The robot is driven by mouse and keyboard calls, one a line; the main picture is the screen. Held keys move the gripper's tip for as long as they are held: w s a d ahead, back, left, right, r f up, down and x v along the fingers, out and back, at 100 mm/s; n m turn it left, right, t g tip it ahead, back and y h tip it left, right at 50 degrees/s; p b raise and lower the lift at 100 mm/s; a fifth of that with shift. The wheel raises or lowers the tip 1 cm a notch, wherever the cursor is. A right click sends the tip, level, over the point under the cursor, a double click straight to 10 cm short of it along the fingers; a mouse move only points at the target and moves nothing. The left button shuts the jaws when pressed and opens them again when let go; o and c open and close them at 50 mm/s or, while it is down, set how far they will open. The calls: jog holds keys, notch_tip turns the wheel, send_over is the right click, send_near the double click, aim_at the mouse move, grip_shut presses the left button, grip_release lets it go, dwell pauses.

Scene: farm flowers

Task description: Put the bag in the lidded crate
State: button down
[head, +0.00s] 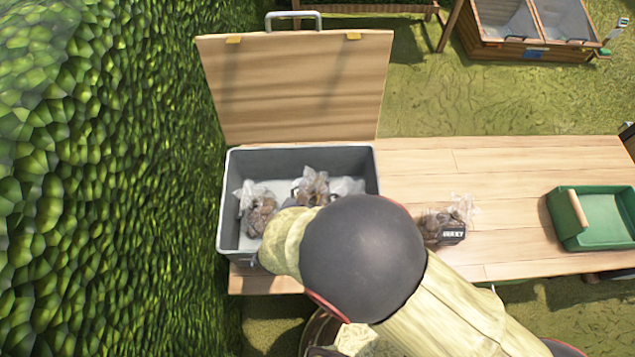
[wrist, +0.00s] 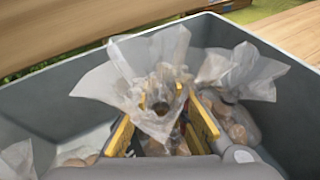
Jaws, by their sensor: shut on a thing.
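The lidded crate (head: 228,200) is a grey box on the left end of the wooden table, its wooden lid (head: 295,85) standing open at the back. In the wrist view my gripper (wrist: 164,104), with yellow-edged fingers, is shut on a clear bag (wrist: 140,68) of brown contents, inside the crate walls (wrist: 75,110). In the head view my arm hides the gripper and the crate's front right. Another bag (wrist: 238,85) sits right of the held one, and part of one (wrist: 18,160) shows at lower left. A bag also lies at the crate's left (head: 258,212).
Another bag with a dark label (head: 445,226) lies on the table (head: 510,165) right of the crate. A green tray (head: 570,240) stands at the table's right. A leafy hedge (head: 110,180) runs close along the left side. The table between bag and tray is clear.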

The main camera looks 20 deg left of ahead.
jog(key=shift+r, duration=0.15)
jog(key=shift+f+b, duration=0.3)
jog(key=shift+f, duration=0.2)
jog(key=c, duration=1.7)
grip_release()
